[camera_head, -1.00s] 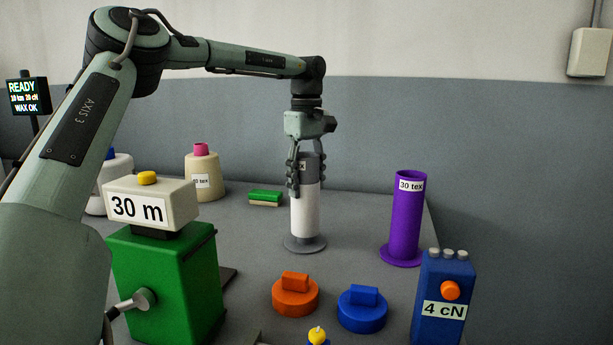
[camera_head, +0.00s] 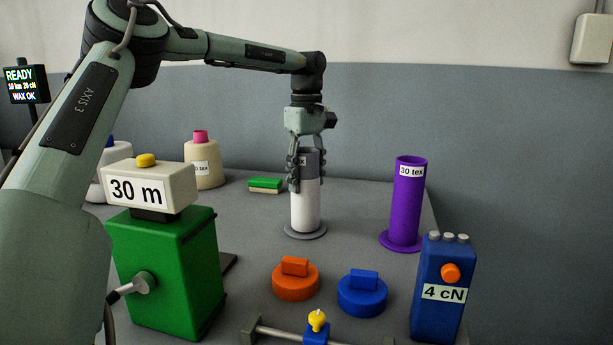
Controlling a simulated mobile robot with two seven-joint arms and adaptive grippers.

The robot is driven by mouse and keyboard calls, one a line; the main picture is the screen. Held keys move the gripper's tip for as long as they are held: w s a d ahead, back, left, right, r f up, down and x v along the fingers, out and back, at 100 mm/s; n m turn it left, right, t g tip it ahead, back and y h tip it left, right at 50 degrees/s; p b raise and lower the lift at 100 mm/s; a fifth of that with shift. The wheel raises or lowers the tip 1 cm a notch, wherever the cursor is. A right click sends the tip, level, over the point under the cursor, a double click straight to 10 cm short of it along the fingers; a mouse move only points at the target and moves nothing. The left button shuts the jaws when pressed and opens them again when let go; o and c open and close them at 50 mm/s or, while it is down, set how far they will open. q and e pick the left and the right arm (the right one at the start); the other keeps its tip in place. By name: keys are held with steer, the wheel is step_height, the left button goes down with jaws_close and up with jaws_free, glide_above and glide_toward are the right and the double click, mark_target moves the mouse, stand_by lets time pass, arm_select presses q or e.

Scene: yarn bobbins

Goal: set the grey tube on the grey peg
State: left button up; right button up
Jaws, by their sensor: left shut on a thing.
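The tube's lower end is at a round grey base (camera_head: 319,233), which I take to be the foot of the grey peg. The peg's shaft is hidden. I cannot tell whether the tube rests fully on the base. My right gripper is not in view.
A purple tube (camera_head: 408,200) stands to the right on a purple base. In front are an orange knob (camera_head: 295,282), a blue knob (camera_head: 362,297) and a blue 4 cN box (camera_head: 440,310). A green machine (camera_head: 165,275) stands left, a beige cone (camera_head: 206,172) and green block (camera_head: 265,183) behind.

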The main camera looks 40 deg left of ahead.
arm_select(q)
steer(key=shift+f, duration=0.2)
steer(key=o, duration=1.2)
step_height(320, 180, up, 12)
